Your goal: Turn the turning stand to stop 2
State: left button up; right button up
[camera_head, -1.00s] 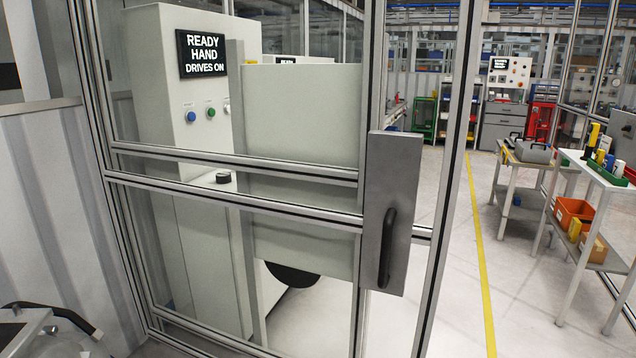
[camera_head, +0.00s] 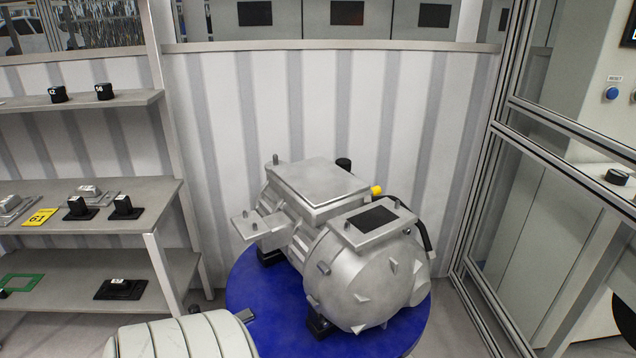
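The turning stand (camera_head: 262,327) shows as a round blue disc low in the middle of the head view. A grey metal drive unit (camera_head: 362,272) sits on it on dark feet, with its rounded end towards the lower right. A yellow cap (camera_head: 376,190) and a black cable show at its back. Neither of my grippers is in view. A white ringed cylindrical part at the bottom covers the area left of the disc.
A shelf rack (camera_head: 92,207) with several black and grey parts and a yellow "61" tag (camera_head: 40,217) stands at the left. A striped wall (camera_head: 215,120) is close behind the stand. A framed glass guard (camera_head: 490,240) and a control cabinet are at the right.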

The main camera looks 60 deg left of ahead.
aim_at(333, 268)
jog(key=u, duration=1.75)
